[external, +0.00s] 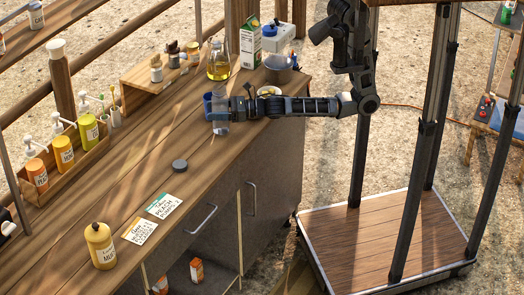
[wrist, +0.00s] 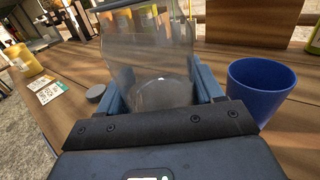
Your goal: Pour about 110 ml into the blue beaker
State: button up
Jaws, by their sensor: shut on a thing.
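My gripper (external: 216,115) is shut around a clear, see-through vessel (external: 221,128) over the counter. In the wrist view the vessel (wrist: 150,55) stands between the two fingers (wrist: 160,93) and looks about upright. I cannot tell how much liquid it holds. The blue beaker (external: 207,103) stands upright on the counter right beside it, partly hidden by my gripper in the external view. In the wrist view the blue beaker (wrist: 258,92) is just right of my gripper, apart from the vessel, with its open top showing.
A flask of yellow liquid (external: 218,66), a green-white carton (external: 250,45) and a grey pot (external: 278,70) stand behind. The counter's middle (external: 150,140) is clear.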

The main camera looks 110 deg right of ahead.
jog(key=shift+r+m+p, duration=0.1)
jog(key=shift+m+p, duration=0.2)
jog(key=shift+m, duration=0.2)
jog(key=shift+d+m, duration=0.1)
jog(key=shift+m, duration=0.4)
jog(key=shift+d+m+g+p, duration=0.15)
jog(key=shift+m+g+p, duration=0.25)
jog(key=shift+m, duration=0.4)
jog(key=m, duration=0.1)
jog(key=m+y, duration=0.1)
jog(key=shift+d+f+m+g, duration=0.4)
jog(key=shift+a+f+m+b, duration=0.1)
jog(key=shift+f+m+b, duration=0.35)
jog(key=shift+m, duration=0.35)
jog(key=shift+a+r+m+y+p, duration=0.35)
jog(key=shift+r+m+y+p, duration=0.15)
jog(key=shift+r+m, duration=0.2)
jog(key=shift+a+r+m+g+y+p, duration=0.2)
jog(key=shift+a+m+g+y+p, duration=0.1)
jog(key=shift+m+p, duration=0.4)
jog(key=shift+a+f+m+y, duration=0.15)
jog(key=shift+m+y, duration=0.15)
jog(key=shift+m, duration=0.3)
